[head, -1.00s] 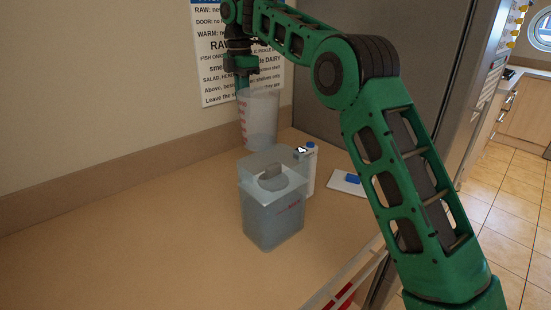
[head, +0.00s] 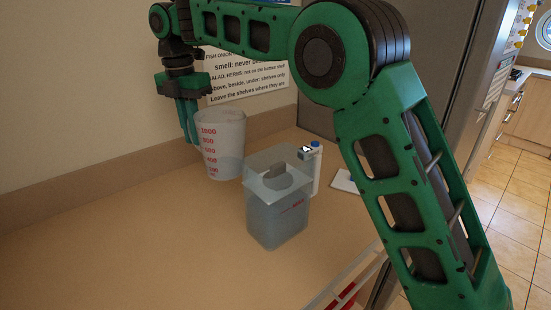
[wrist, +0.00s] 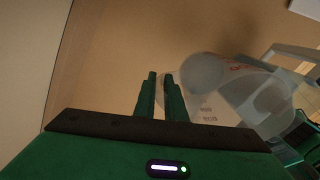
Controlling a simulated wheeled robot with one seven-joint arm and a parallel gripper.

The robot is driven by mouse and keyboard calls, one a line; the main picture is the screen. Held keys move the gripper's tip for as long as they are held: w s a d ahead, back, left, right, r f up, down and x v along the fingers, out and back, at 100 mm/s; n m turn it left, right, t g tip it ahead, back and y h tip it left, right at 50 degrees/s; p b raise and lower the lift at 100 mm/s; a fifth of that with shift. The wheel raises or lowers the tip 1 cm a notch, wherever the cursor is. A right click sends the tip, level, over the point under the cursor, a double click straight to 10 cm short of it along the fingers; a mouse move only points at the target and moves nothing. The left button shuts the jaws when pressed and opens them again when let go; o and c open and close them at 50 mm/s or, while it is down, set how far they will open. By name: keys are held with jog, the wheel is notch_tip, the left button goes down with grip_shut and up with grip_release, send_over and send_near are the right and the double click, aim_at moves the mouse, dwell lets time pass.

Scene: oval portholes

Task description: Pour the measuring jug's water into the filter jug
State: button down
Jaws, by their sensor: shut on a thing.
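The measuring jug (head: 224,140) is clear with red numbers and holds water in its lower part. It is upright or nearly so, behind and left of the filter jug. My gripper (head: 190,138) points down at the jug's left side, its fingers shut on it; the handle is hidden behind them. In the wrist view my gripper's fingers (wrist: 160,90) are close together, with clear jug shapes to their right. I cannot tell whether the jug touches the counter. The filter jug (head: 277,215) stands on the counter, see-through and bluish, with a grey piece in its top.
A white carton with a blue cap (head: 316,165) stands just behind and right of the filter jug. A white flat item (head: 345,182) lies near the fridge (head: 430,70). A sign (head: 245,85) hangs on the wall. The counter's left side (head: 110,240) is clear.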

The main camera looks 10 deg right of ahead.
jog(key=s+a+f+n, duration=0.1)
jog(key=s+a+n, duration=0.3)
jog(key=s, duration=0.5)
jog(key=shift+s+a+f, duration=0.25)
jog(key=shift+a, duration=0.55)
